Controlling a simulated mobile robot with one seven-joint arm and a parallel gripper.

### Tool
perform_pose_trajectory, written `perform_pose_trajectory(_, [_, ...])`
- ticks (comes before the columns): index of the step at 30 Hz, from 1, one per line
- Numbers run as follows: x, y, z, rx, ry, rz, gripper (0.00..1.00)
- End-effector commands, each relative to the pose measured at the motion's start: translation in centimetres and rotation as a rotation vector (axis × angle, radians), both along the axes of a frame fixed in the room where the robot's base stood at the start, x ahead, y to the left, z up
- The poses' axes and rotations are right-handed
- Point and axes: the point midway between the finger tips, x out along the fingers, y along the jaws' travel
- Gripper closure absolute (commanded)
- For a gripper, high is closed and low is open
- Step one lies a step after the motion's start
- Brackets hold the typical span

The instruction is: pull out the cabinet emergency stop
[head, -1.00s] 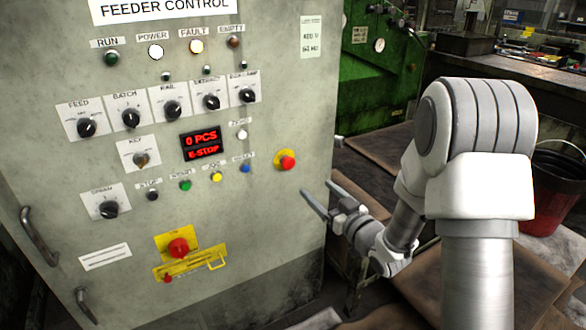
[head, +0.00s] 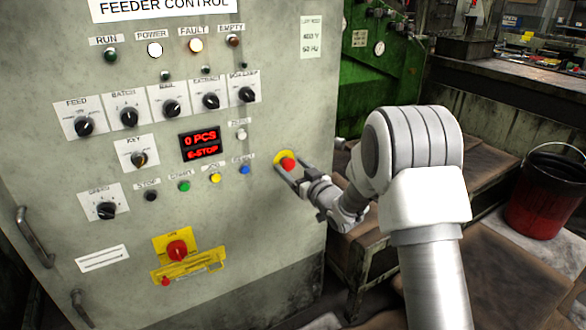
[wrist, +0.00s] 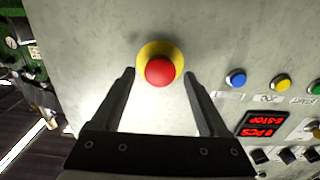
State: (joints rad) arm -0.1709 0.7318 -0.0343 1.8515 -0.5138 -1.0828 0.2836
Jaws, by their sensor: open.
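The emergency stop is a red mushroom button (head: 288,164) on a yellow round plate, on the right side of the grey feeder control cabinet (head: 290,90). In the wrist view the red button (wrist: 160,72) sits centred ahead of my fingers. My gripper (head: 287,171) is open and empty, at the cabinet front by the button. In the wrist view its two fingers (wrist: 162,80) stand to either side and slightly below the button, with gaps on both sides. The display (head: 200,145) reads "0 PCS" and "E-STOP". Whether the fingertips touch the panel cannot be told.
Blue (head: 245,170), yellow (head: 215,178) and green (head: 184,186) buttons sit left of the stop. Lower down is a red rotary switch (head: 177,250) on a yellow plate. A bench (head: 500,110) and red bucket (head: 545,200) stand to the right.

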Motion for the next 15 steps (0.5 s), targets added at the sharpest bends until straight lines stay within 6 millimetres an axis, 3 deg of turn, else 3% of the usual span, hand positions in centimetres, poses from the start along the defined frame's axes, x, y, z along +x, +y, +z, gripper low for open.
perform_pose_trajectory(4, [-0.01, -0.02, -0.01, 0.0, 0.0, 0.0, 0.24])
perform_pose_trajectory(15, [-0.03, -0.03, -0.01, 0.0, 0.0, 0.0, 0.91])
